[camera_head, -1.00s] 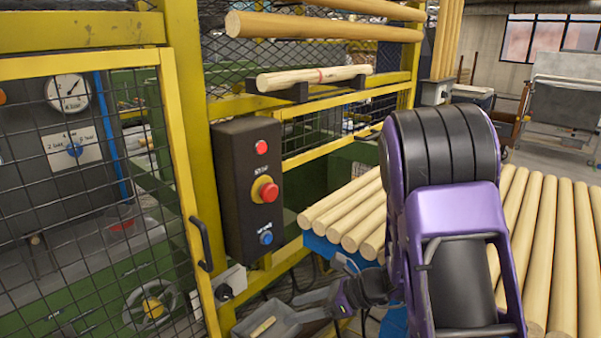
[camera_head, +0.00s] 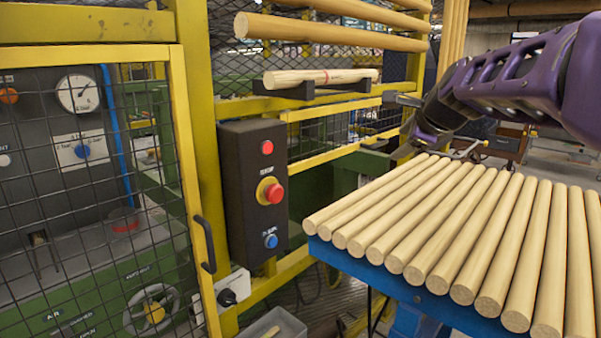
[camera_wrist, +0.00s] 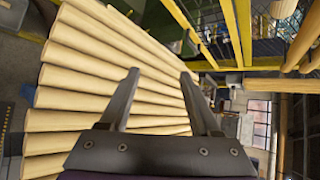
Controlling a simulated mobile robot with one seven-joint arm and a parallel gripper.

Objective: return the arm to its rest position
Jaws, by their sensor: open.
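My gripper shows in the wrist view (camera_wrist: 160,77) with its two dark fingers spread apart and nothing between them. In the head view my purple arm reaches in from the right edge, and its wrist end hangs above the far end of a rack of dowels. The wooden dowels (camera_head: 455,215) lie side by side on a blue table (camera_head: 440,306). In the wrist view the dowels (camera_wrist: 95,92) lie beyond and to the left of the fingers. I see no contact between the fingers and the dowels.
A black control box (camera_head: 252,190) with a red stop button hangs on a yellow post, left of the dowels. A mesh door (camera_head: 100,200) stands at far left. A grey bin (camera_head: 270,326) is low down.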

